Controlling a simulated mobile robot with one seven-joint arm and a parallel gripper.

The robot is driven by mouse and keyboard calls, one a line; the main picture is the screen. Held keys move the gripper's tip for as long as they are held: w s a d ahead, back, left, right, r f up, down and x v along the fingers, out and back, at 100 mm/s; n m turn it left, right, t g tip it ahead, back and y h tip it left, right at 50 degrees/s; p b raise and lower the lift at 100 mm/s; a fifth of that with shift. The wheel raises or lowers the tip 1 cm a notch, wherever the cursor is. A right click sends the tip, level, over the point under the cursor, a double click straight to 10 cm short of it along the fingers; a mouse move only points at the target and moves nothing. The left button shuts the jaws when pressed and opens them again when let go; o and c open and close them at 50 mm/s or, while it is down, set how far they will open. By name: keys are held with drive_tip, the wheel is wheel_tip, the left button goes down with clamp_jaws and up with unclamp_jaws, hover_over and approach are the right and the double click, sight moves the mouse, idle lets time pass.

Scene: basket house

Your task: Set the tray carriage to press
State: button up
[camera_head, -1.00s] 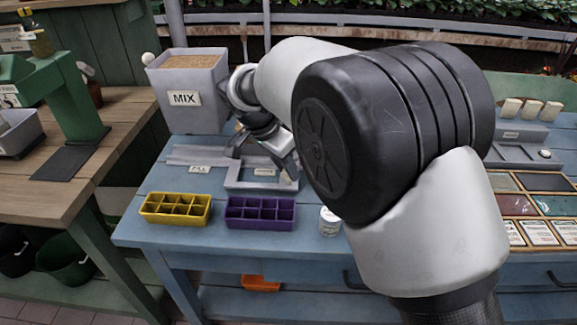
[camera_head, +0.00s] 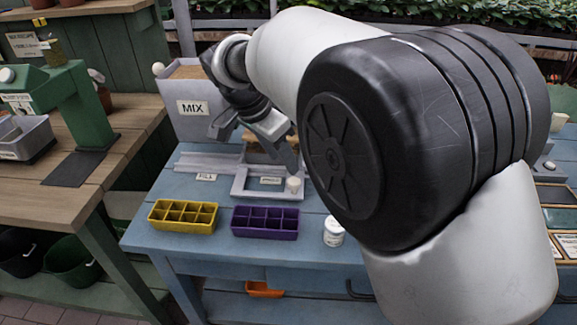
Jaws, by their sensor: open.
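The tray carriage looks like a grey rectangular frame (camera_head: 240,187) at the right end of a grey rail (camera_head: 208,162) on the blue bench. It surrounds the small label that seems to read PRESS (camera_head: 270,181). A small white knob (camera_head: 293,184) stands at its right side. The FILL label (camera_head: 206,177) is to the left, by the rail. My gripper (camera_head: 257,150) is open above and behind the frame, its fingers spread left and right, apart from the knob. A tan patch shows between the fingers; I cannot tell what it is. My arm hides the bench to the right.
A yellow cell tray (camera_head: 183,217) and a purple cell tray (camera_head: 264,222) sit along the bench front. A white jar (camera_head: 334,231) stands right of them, close to my arm. The grey MIX bin (camera_head: 192,125) stands behind. A green press-like stand (camera_head: 82,105) is on the left bench.

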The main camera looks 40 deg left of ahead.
drive_tip(key=p+v, duration=0.1)
drive_tip(key=v, duration=0.7)
drive_tip(key=shift+r, duration=0.3)
